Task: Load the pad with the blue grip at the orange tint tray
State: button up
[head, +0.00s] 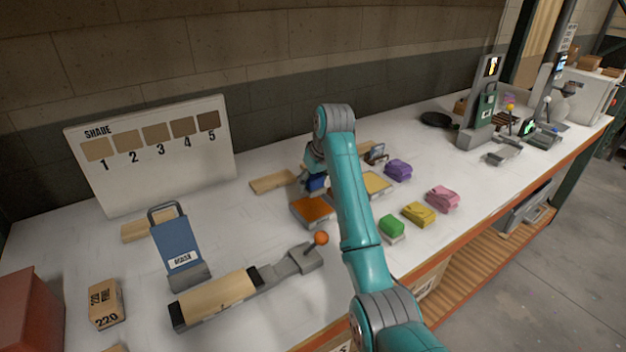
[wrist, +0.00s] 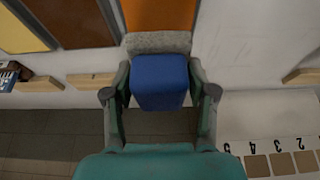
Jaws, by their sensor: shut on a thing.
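My gripper (wrist: 160,95) is shut on the blue grip (wrist: 160,80) of a pad. The pad's grey felt face (wrist: 158,42) shows beyond the grip in the wrist view, at the near edge of the orange tint tray (wrist: 160,14). In the head view the blue grip (head: 316,184) is partly hidden by my gripper and stands just behind the orange tint tray (head: 312,211). I cannot tell whether the felt touches the tray. A yellow-tan tray (head: 376,184) lies to the right, partly hidden by my arm.
Purple (head: 398,170), pink (head: 442,198), yellow (head: 418,214) and green (head: 392,228) grips stand to the right. A clamped wood block (head: 215,296) with an orange-knobbed lever (head: 321,239) lies in front. A shade board (head: 150,155) stands behind left.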

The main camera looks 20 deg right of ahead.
aim_at(310, 205)
jog(key=shift+f, duration=2.75)
jog(key=shift+f, duration=0.55)
jog(key=shift+r, duration=3.55)
jog(key=shift+s, duration=0.1)
